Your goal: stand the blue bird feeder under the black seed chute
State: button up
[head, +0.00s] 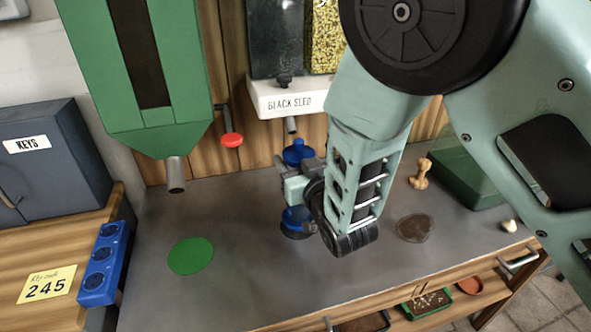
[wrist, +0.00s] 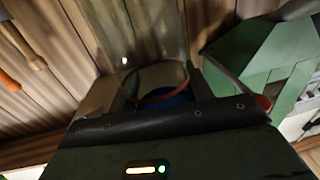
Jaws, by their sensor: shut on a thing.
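The blue bird feeder has a blue cap (head: 298,150) and a blue base (head: 294,218), with its middle hidden by my gripper (head: 298,184). My gripper is shut on the feeder, which looks upright. The base is close to the grey bench top; I cannot tell whether it touches. The black seed chute is a short metal spout (head: 291,125) under a white box with a black-seed label (head: 284,100). The cap appears just below the spout in the head view; exact alignment is unclear. In the wrist view a blue part (wrist: 178,96) shows dimly behind a round rim.
A green hopper (head: 145,95) with a metal spout and red knob (head: 232,140) hangs at left. A green disc (head: 191,256) and a dark round patch (head: 415,228) lie on the bench. A blue socket block (head: 104,263) edges the left side. A wooden peg (head: 421,174) stands at right.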

jog(key=shift+f+b, duration=0.3)
jog(key=shift+f, duration=0.85)
jog(key=shift+f, duration=0.2)
jog(key=o, duration=1.5)
jog(key=shift+r, duration=0.15)
